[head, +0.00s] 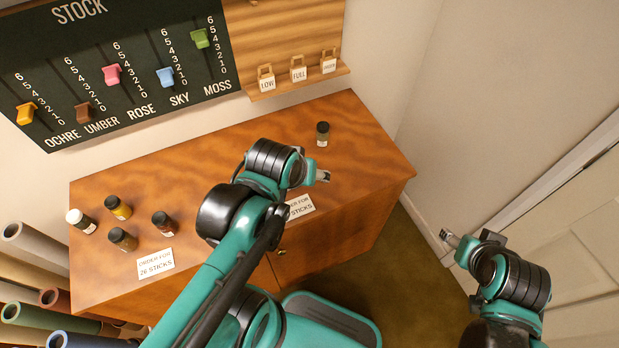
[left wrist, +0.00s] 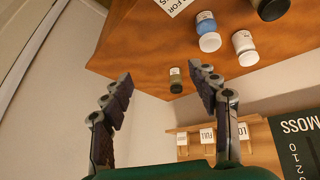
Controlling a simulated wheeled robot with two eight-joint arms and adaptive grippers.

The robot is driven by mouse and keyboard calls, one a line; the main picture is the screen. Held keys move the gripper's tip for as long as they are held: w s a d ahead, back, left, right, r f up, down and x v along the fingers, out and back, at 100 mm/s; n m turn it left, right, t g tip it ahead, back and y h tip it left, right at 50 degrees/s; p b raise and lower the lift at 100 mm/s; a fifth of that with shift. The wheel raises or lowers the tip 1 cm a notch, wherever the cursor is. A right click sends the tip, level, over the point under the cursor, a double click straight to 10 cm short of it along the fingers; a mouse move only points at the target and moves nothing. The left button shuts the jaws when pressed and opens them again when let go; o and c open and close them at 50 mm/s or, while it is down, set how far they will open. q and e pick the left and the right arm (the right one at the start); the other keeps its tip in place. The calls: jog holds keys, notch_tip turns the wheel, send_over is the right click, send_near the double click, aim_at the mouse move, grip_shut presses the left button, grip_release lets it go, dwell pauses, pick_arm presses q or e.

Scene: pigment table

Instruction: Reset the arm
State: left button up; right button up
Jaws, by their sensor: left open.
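My left gripper (head: 312,164) is above the right part of the wooden cabinet top in the head view. In the left wrist view its two fingers (left wrist: 162,74) are spread wide with nothing between them. A small dark green jar with a black lid (head: 322,134) stands on the cabinet beyond the gripper. It also shows in the left wrist view (left wrist: 176,80), in the gap between the fingers but farther off. My right gripper (head: 469,238) is at the right, over the floor in front of the door. Its fingertips appear apart and it holds nothing visible.
The cabinet top (head: 235,136) carries several jars at its left, including a white-lidded one (head: 81,221), and order cards (head: 155,263). A blue jar (left wrist: 207,32) shows in the left wrist view. A stock board (head: 120,70) and shelf tags (head: 298,71) are behind. Rolls (head: 40,240) stand left.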

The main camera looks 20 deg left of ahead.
pick_arm(q)
jog(key=m, duration=0.1)
jog(key=s+d+m+t, duration=0.1)
jog(key=m, duration=0.1)
jog(key=shift+d, duration=0.15)
jog(key=shift+f+b, duration=0.4)
